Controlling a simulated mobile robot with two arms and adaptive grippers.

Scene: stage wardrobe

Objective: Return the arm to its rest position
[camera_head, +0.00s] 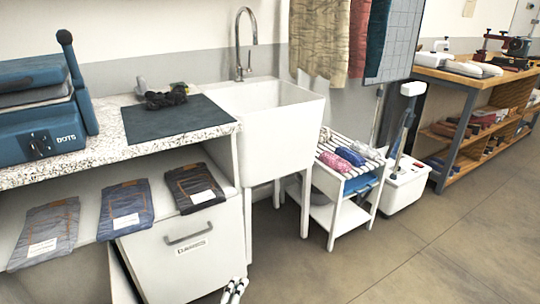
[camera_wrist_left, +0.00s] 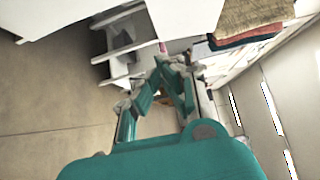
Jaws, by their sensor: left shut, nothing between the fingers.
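My left gripper (camera_head: 234,290) shows only as small pale and dark fingertips at the bottom edge of the head view, in front of the white drawer front (camera_head: 180,255). Its fingers are shut and hold nothing. The left wrist view shows its teal body and fingers (camera_wrist_left: 168,82) over the floor, with a white shelf unit beyond them. The rest of the left arm is outside the head view. My right gripper is in neither view.
A speckled counter (camera_head: 112,142) carries a blue machine (camera_head: 42,125) and a dark mat (camera_head: 180,122). Folded jeans (camera_head: 125,207) lie on the shelf below. A white sink (camera_head: 265,125), slatted rack (camera_head: 340,165) and mop bucket (camera_head: 403,185) stand right of it. Floor (camera_head: 400,260) at lower right is clear.

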